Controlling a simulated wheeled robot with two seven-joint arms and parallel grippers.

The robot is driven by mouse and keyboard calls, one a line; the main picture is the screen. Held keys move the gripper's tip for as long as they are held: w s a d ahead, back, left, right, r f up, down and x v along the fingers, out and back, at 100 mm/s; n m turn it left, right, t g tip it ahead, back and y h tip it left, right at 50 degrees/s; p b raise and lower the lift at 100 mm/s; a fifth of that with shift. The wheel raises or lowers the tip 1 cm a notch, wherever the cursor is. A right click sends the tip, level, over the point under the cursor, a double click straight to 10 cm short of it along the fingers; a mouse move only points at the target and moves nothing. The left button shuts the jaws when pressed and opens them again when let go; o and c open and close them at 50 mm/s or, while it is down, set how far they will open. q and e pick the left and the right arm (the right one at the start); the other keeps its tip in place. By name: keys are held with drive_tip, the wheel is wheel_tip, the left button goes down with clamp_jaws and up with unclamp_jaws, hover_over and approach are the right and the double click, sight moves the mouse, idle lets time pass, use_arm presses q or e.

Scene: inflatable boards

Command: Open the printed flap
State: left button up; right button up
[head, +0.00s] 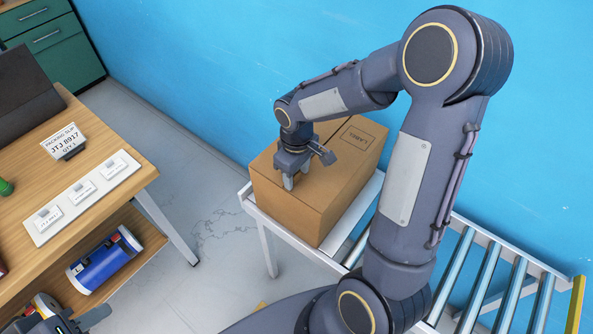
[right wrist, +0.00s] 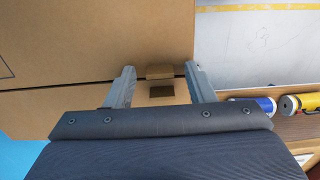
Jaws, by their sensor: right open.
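A closed cardboard box (head: 285,210) stands on the end of a roller conveyor. Its printed flap (head: 345,150) lies flat and bears an outlined "LABEL" mark. My right gripper (head: 288,184) points down at the box top near its front edge. In the right wrist view, the open fingers (right wrist: 160,70) sit on either side of a small cardboard tab (right wrist: 160,72) at the flap seam. A dark slot (right wrist: 162,91) lies just below the tab. I cannot tell whether the fingers touch the cardboard. My left gripper (head: 75,320) is partly cut off at the lower left, away from the box.
A wooden table (head: 110,155) at left holds a packing slip stand (head: 64,141) and a white card tray (head: 82,198). A blue roll (head: 104,260) lies on its lower shelf. Conveyor rollers (head: 485,265) extend right. A blue wall is close behind the box.

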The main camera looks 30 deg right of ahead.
drive_tip(key=shift+c, duration=0.4)
clamp_jaws()
drive_tip(key=shift+r, duration=0.1)
